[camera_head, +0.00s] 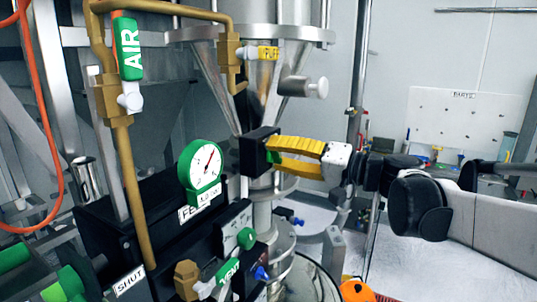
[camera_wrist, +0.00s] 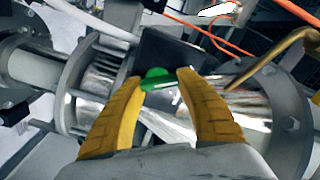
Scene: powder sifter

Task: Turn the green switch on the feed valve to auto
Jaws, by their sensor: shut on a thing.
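The green switch (camera_wrist: 158,78) sits on the face of a black box (camera_head: 257,150) on the metal pipework, and it shows as a small green piece in the head view. My gripper (camera_head: 274,157) has yellow fingers and reaches the box from the right. In the wrist view my gripper (camera_wrist: 160,82) has a fingertip on either side of the switch and is shut on it. The fingers hide part of the switch. I cannot read its setting or any auto mark.
A green-rimmed gauge (camera_head: 200,172) stands left of the box. Below are a panel with a green knob (camera_head: 246,238) and a green VENT handle (camera_head: 228,272). A green AIR handle (camera_head: 128,48) and yellow PUFF tag (camera_head: 268,53) are above. A parts board (camera_head: 465,122) hangs behind.

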